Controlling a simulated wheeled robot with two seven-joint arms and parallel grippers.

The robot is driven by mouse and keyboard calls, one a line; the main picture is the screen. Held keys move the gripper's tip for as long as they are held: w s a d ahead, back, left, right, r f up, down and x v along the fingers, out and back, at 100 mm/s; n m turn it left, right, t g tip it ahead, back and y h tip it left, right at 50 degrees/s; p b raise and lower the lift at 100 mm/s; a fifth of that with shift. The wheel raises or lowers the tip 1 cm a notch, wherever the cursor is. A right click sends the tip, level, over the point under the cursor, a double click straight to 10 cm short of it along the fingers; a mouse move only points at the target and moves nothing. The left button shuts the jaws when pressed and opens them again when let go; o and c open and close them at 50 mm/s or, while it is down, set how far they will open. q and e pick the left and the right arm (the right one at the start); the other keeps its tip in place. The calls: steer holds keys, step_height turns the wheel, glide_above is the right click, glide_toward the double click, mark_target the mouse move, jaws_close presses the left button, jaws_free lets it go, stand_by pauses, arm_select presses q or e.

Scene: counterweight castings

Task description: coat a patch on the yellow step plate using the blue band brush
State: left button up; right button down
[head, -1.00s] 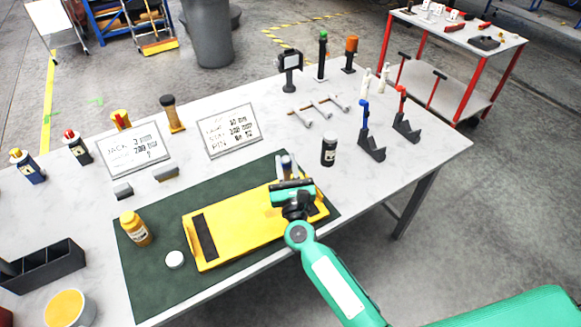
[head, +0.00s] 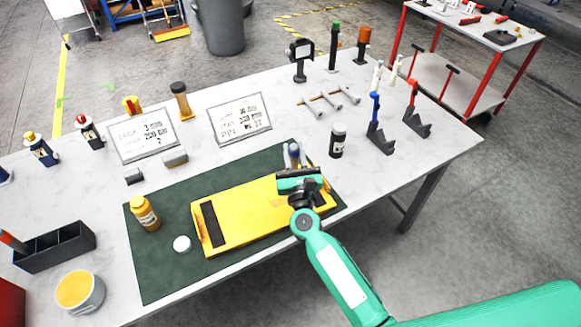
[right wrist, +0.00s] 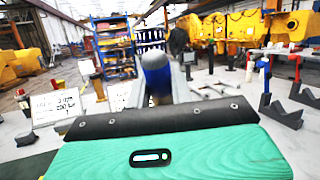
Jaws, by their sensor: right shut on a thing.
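The yellow step plate (head: 245,219) lies flat on a dark green mat (head: 160,277), with a dark strip near its left end. My right gripper (head: 291,168) is over the plate's right end and hides part of it. It is shut on an upright blue and pale thing, which I take for the blue band brush (head: 293,152). In the right wrist view the brush (right wrist: 156,72) shows its rounded blue part between the grey fingers. Its lower end is hidden, so I cannot tell whether it touches the plate. My left gripper is not in view.
A yellow-brown bottle (head: 145,214) and a white round lid (head: 182,244) are on the mat's left. A pot of yellow (head: 80,291) and a black tray (head: 57,247) stand farther left. A dark jar (head: 337,142), blue stand (head: 378,130) and red stand (head: 413,112) are to the right.

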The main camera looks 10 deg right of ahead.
steer(key=s+a+r+p, duration=0.3)
steer(key=s+a+r, duration=0.1)
steer(key=a, duration=0.4)
steer(key=f+b, duration=0.2)
steer(key=f, duration=0.1)
steer(key=f+b, duration=0.1)
steer(key=f, duration=0.1)
steer(key=shift+s+a+b, duration=0.25)
steer(key=shift+a+b, duration=0.05)
steer(key=shift+b, duration=0.05)
